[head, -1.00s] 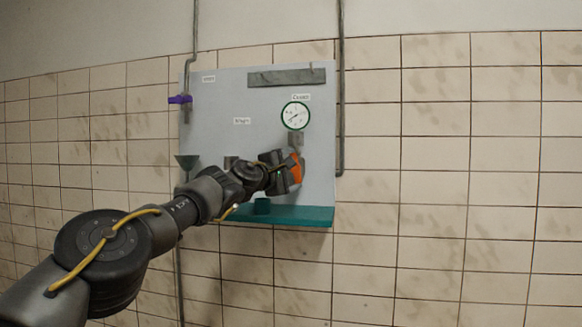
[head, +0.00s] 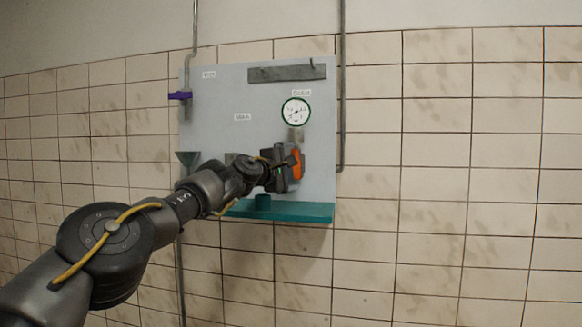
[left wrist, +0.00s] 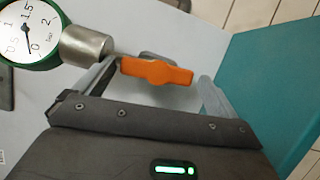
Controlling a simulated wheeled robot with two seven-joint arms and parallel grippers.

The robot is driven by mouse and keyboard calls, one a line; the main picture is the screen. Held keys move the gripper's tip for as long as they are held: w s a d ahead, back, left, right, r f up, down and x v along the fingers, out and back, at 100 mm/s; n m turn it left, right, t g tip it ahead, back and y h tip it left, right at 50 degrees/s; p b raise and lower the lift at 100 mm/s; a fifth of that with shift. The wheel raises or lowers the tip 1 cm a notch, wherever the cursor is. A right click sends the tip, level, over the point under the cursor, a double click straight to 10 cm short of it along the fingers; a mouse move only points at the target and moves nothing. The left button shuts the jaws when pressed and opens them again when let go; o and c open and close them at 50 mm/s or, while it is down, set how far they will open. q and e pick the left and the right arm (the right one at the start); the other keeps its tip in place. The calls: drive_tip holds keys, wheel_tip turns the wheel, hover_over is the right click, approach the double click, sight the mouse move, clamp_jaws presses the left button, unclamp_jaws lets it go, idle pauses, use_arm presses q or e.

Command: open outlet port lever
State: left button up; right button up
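The orange lever (head: 298,164) is on the grey panel below the round gauge, at the valve under the upper-right label. In the left wrist view the orange lever (left wrist: 157,72) lies crosswise between my two fingers, beside a metal pipe fitting (left wrist: 86,46). My left gripper (head: 289,168) is at the lever and partly hides it in the head view. Its fingers stand apart on either side of the lever, the left finger very near one end; I cannot tell if it touches. My right gripper is not in view.
The gauge (head: 296,112) sits just above the lever. A teal ledge (head: 300,213) runs along the panel's bottom. A purple lever (head: 180,96) and a dark green funnel (head: 187,158) are at the left. A grey pipe (head: 341,120) runs beside the panel; the tiled wall right of it is clear.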

use_arm(q)
drive_tip(key=shift+a+r, duration=0.1)
drive_tip(key=shift+r, duration=0.2)
